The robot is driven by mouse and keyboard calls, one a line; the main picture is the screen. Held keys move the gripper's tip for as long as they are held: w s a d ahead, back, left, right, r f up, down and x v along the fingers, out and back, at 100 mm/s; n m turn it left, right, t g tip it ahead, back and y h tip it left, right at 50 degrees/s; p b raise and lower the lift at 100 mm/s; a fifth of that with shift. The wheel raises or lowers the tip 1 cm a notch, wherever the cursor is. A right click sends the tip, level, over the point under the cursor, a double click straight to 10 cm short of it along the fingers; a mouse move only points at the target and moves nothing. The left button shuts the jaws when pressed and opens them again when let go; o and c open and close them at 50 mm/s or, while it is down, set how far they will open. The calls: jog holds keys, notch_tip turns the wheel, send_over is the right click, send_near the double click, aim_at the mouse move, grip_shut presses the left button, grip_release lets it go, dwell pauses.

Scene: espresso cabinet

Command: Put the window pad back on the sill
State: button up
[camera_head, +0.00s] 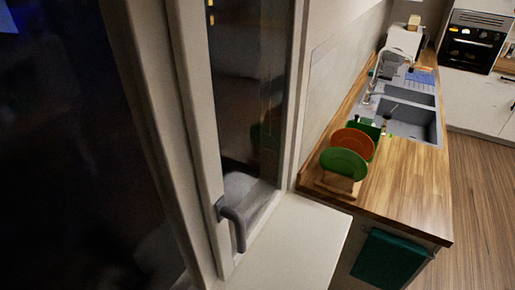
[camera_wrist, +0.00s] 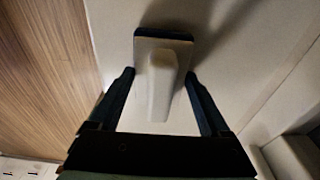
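The window pad (camera_wrist: 163,42) shows in the wrist view as a pale block with a dark edge at its far end and a raised, light grip (camera_wrist: 162,90) along its middle. It is over or on a pale flat surface; I cannot tell if it touches it. My gripper (camera_wrist: 159,74) is open, one dark finger on each side of the grip, with gaps between. Neither pad nor gripper shows there.
The window frame has a grey handle (camera_head: 234,225) sticking out over the sill. A wooden counter (camera_head: 415,185) to the right bears a rack with a green plate (camera_head: 343,163) and an orange plate (camera_head: 354,143), and a sink (camera_head: 408,122). A teal cloth (camera_head: 388,260) hangs below.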

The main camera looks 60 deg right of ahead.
jog(key=shift+o, duration=1.4)
jog(key=r, duration=0.4)
jog(key=a+r, duration=0.1)
jog(key=r, duration=0.7)
jog(key=shift+a+b, duration=0.25)
jog(key=shift+b, duration=0.1)
